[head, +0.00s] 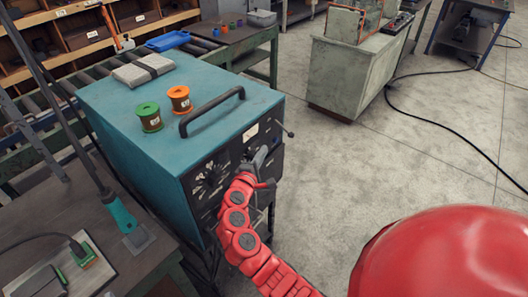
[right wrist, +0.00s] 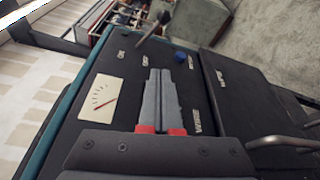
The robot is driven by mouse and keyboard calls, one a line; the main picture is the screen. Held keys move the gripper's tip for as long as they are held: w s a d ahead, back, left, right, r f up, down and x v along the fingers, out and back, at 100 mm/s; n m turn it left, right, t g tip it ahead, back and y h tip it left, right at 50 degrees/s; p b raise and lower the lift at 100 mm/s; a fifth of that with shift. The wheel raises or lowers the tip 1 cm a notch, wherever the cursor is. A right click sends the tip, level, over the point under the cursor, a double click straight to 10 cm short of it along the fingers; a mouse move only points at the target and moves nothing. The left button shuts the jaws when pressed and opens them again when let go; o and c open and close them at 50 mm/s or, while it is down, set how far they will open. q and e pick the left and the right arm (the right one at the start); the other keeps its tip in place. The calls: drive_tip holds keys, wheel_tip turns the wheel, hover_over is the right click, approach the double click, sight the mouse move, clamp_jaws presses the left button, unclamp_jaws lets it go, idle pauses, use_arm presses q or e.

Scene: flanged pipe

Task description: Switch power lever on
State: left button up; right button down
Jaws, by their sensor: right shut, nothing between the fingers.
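The teal power unit (head: 150,95) stands left of centre in the head view, its dark front panel (head: 208,180) facing right and down. A small lever (head: 285,131) sticks out near the panel's far upper corner. In the right wrist view the lever (right wrist: 152,27) shows as a metal rod with a grey end, beyond my fingertips. Small white labels lie near it, too small to read surely. My right gripper (head: 258,158) is in front of the panel; in the right wrist view (right wrist: 160,75) its fingers are together and empty, apart from the lever. My left gripper is out of view.
The panel also has a gauge (right wrist: 102,98) and a blue knob (right wrist: 181,57). On the unit are a black handle (head: 212,110), a green spool (head: 149,117), an orange spool (head: 180,98) and a grey block (head: 143,69). The floor (head: 400,165) to the right is mostly clear.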

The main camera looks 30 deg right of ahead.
sight(283, 128)
drive_tip(key=p+x, duration=0.1)
drive_tip(key=x, duration=0.6)
drive_tip(key=shift+r+p, duration=0.15)
drive_tip(key=shift+p, duration=0.25)
drive_tip(key=s+d+p, duration=0.2)
drive_tip(key=d, duration=0.1)
drive_tip(key=shift+s+r, duration=0.2)
